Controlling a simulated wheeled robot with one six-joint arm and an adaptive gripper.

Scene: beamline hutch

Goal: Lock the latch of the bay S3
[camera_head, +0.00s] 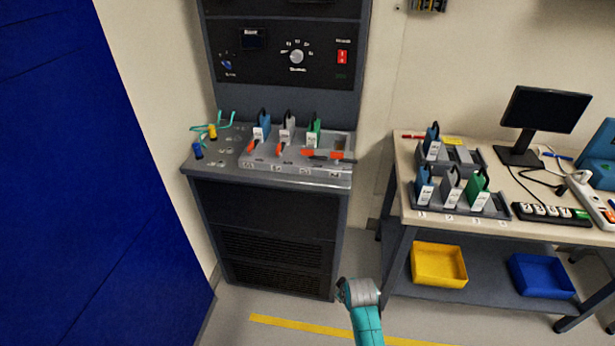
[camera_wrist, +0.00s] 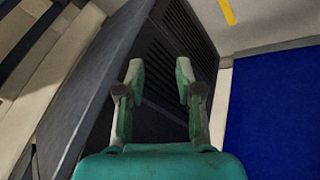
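The grey console (camera_head: 225,165) has a row of bays with small labels at the front, too small to read surely. The third bay from the left, which I take as S3, holds a green module (camera_head: 313,131) standing upright. Its orange latch (camera_head: 308,153) lies roughly crosswise. The orange latches of the first bay (camera_head: 252,146) and second bay (camera_head: 281,149) point slanting toward the front. In the wrist view my gripper (camera_wrist: 158,75) is open and empty, apart from the latches, facing the console's lower vented front (camera_wrist: 180,45). In the head view only part of my arm shows, low at center.
A blue module (camera_head: 262,128) and a grey-white module (camera_head: 288,130) stand left of the green one. The fourth bay looks empty. A bench (camera_head: 402,165) with module racks and a monitor (camera_head: 547,108) stands right. A blue panel (camera_head: 90,190) stands left. Floor before the console is clear.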

